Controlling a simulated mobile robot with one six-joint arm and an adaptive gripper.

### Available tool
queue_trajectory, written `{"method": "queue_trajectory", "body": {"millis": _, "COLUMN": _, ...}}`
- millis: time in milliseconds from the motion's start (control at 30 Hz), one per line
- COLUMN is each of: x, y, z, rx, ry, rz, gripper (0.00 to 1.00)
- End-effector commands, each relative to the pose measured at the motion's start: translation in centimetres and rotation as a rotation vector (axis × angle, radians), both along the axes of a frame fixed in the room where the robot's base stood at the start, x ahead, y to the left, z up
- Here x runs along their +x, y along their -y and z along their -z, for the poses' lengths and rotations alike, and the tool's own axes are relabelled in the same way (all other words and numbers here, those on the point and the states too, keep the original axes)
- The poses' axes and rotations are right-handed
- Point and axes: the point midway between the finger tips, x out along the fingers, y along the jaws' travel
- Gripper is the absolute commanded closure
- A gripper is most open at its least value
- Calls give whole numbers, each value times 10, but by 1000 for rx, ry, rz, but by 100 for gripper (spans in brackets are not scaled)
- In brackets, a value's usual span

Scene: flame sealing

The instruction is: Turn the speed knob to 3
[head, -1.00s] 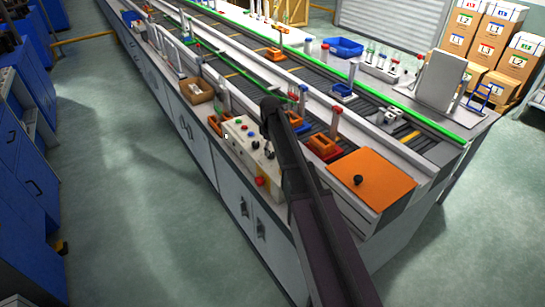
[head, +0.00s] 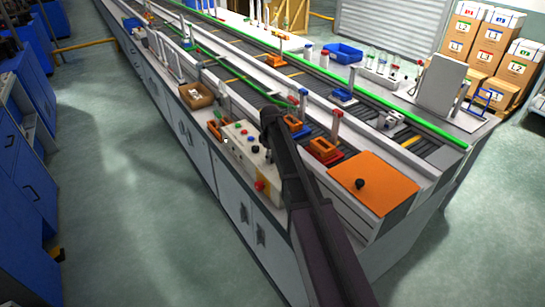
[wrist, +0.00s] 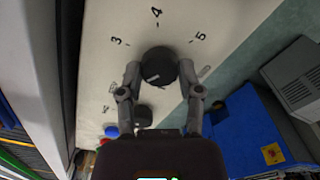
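The black round speed knob (wrist: 158,67) sits on a pale panel in the wrist view. The printed marks 3, 4 and 5 arc above it, with the 4 straight above. My gripper (wrist: 159,72) has one finger on each side of the knob, and both tips appear to touch it. I cannot make out the knob's pointer. In the head view, my gripper (head: 268,117) is over the back right of the control panel (head: 237,146), and the arm hides part of the panel there.
A second black knob (wrist: 143,115) lies just below the held one in the wrist view. A red button (head: 260,186) is at the panel's near end. Orange holders (head: 322,148) stand on the conveyor beside the arm. A box with an orange top (head: 385,180) stands to the right.

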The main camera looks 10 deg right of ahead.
Motion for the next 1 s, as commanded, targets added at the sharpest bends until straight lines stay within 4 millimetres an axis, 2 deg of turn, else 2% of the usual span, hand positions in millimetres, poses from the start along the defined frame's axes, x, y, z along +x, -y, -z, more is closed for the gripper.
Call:
{"method": "queue_trajectory", "body": {"millis": 100, "x": 1, "y": 1, "z": 0, "rx": -3, "ry": 2, "rz": 1, "gripper": 100}}
{"method": "queue_trajectory", "body": {"millis": 133, "x": 1, "y": 13, "z": 0, "rx": -3, "ry": 2, "rz": 6, "gripper": 100}}
{"method": "queue_trajectory", "body": {"millis": 200, "x": 1, "y": 7, "z": 0, "rx": -3, "ry": 3, "rz": 4, "gripper": 100}}
{"method": "queue_trajectory", "body": {"millis": 567, "x": 2, "y": 6, "z": 0, "rx": -6, "ry": 4, "rz": 75, "gripper": 100}}
{"method": "queue_trajectory", "body": {"millis": 1000, "x": 2, "y": 6, "z": 0, "rx": -6, "ry": 5, "rz": 390, "gripper": 100}}
